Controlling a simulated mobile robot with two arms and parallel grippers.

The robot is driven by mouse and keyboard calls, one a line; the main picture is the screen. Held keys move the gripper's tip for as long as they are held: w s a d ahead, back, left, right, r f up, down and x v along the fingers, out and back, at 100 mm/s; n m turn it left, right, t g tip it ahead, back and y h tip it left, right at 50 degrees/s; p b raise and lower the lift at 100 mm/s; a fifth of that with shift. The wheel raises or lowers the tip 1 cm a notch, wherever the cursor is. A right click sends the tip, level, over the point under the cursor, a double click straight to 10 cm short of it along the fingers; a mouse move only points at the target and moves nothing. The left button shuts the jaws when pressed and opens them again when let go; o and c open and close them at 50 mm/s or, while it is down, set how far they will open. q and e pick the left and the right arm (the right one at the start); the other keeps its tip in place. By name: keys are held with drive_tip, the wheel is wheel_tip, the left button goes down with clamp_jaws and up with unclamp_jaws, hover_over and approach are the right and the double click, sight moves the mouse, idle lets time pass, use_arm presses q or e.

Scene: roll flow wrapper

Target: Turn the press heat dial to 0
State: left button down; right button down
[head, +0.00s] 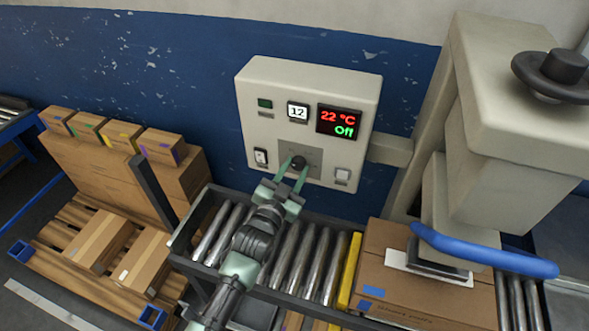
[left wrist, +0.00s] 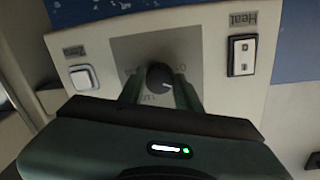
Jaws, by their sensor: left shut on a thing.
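The heat dial (head: 298,162) is a dark round knob on a grey plate, low on the cream control box (head: 285,80). My left gripper (head: 292,169) is at the dial, its two green fingers on either side of it and shut on it. In the left wrist view the dial (left wrist: 159,77) sits between the fingertips, with a light pointer mark on its face; scale marks around it are partly hidden, with a 0 at its upper right. The display (head: 339,122) reads 22 °C and Off. My right gripper is not in view.
A rocker switch labelled Heat (left wrist: 241,55) and a white button (left wrist: 84,77) flank the dial. A counter (head: 297,112) shows 12. Below are a roller conveyor (head: 300,262), a carton (head: 385,285) under the press, and a blue handle (head: 480,252).

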use_arm(q)
drive_tip(key=n, duration=0.4)
drive_tip(key=shift+f, duration=0.15)
drive_tip(key=shift+s+n+t, duration=0.1)
drive_tip(key=shift+n+t, duration=0.2)
drive_tip(key=shift+n, duration=1.8)
drive_tip(key=shift+d, duration=0.1)
drive_tip(key=c, duration=1)
unclamp_jaws()
drive_tip(key=shift+s+a+f+b, duration=0.1)
drive_tip(key=shift+s+a+b, duration=0.15)
drive_tip(key=shift+s+b, duration=0.2)
drive_tip(key=b+v, duration=0.1)
drive_tip(key=v, duration=0.5)
drive_tip(key=shift+s+a, duration=0.15)
drive_tip(key=shift+s, duration=0.2)
